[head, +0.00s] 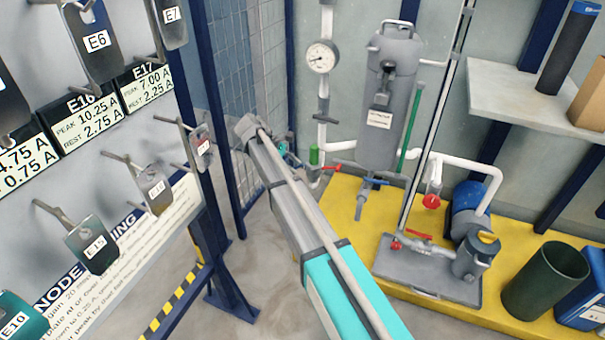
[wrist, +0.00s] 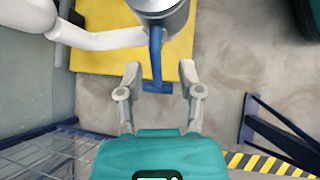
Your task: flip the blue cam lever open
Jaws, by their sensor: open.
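The blue cam lever (wrist: 156,58) shows in the wrist view as a blue bar with a short crosspiece at its lower end. It extends from the end of a grey cylindrical fitting (wrist: 160,8). In the head view a small blue handle (head: 372,181) sits under the grey tank (head: 388,110); it appears to be the same lever. My gripper (wrist: 160,69) is open, with the lever's end between its two fingertips in the picture. I see no contact, and the depth gap is unclear. In the head view my arm hides most of the gripper.
A white pipe (wrist: 95,36) runs left of the fitting. A red-handled valve (head: 330,167) and a green cylinder (head: 314,155) stand near the tank. A yellow platform (head: 345,210) lies below. The plating rack panel (head: 100,150) is at left, and mesh fencing (head: 238,80) stands behind my arm.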

